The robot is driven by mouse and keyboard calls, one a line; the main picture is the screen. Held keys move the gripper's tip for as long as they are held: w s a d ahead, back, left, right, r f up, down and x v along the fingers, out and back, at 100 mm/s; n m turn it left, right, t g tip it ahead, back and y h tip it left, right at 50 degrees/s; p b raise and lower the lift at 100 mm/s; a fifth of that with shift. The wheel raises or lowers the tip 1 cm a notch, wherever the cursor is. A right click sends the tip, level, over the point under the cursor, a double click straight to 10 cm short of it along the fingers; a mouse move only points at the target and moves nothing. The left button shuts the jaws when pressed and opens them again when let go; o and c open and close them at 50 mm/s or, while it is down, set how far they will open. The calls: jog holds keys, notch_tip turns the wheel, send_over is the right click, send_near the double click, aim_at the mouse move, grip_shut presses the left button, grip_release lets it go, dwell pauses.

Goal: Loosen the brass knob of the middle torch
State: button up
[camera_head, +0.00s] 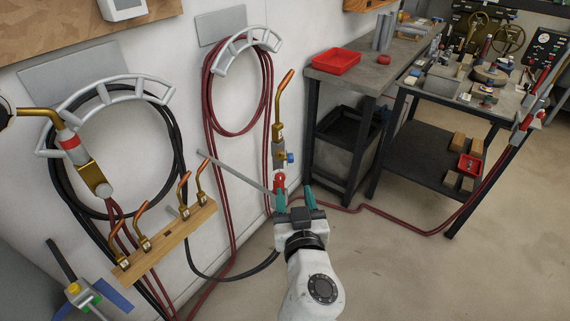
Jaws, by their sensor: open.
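The middle torch hangs near the white wall, upright, with a copper tip, a brass body (278,131) and a grey lower part with a blue knob (290,157) at its side. A red part (279,184) shows just below it. I cannot tell clearly which piece is its brass knob. My gripper (295,197), with green fingertips, is open and points up from below the torch. Its left fingertip is close to the red part; I cannot tell whether they touch. Nothing shows between the fingers.
Another torch (72,150) hangs at left by a hose rack (110,88). A wooden strip (168,240) holds several copper tips. Red hoses (212,110) hang on the wall. A grey bench (352,75) with a red tray (336,62) stands right of the torch. Floor at lower right is clear.

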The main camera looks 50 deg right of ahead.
aim_at(280, 156)
jog(key=shift+t, duration=0.5)
jog(key=p+x, duration=0.1)
jog(key=x, duration=0.2)
jog(key=p+x, duration=0.1)
jog(key=x, duration=0.3)
jog(key=w+a+r+p+x, duration=0.1)
jog(key=x, duration=0.2)
jog(key=shift+w+d+r, duration=0.1)
jog(key=shift+w+d, duration=0.05)
jog(key=shift+d, duration=0.05)
grip_shut()
